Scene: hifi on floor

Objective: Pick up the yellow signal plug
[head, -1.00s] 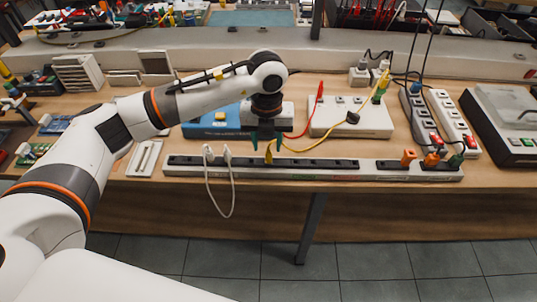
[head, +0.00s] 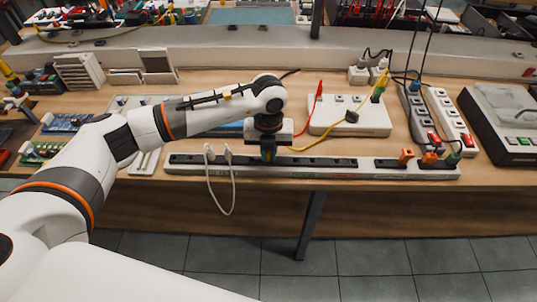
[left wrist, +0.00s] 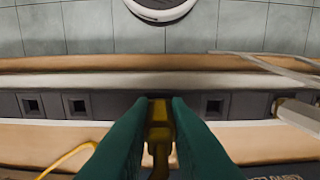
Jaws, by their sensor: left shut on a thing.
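My left gripper (head: 268,153) is shut on the yellow signal plug, just over the long white power strip (head: 310,170) at the front of the table. In the left wrist view, the green fingers of my left gripper (left wrist: 164,104) press on both sides of the yellow plug (left wrist: 159,118). The plug is in line with the strip's row of black sockets (left wrist: 75,105). I cannot tell whether its tip is inside a socket. In the head view the fingers mostly hide the plug. My right gripper is not in view.
Two white plugs (head: 218,152) with a looping cable stand in the strip left of my gripper. A yellow cable (head: 325,142) runs right to a white box (head: 352,118). The table's front edge is close.

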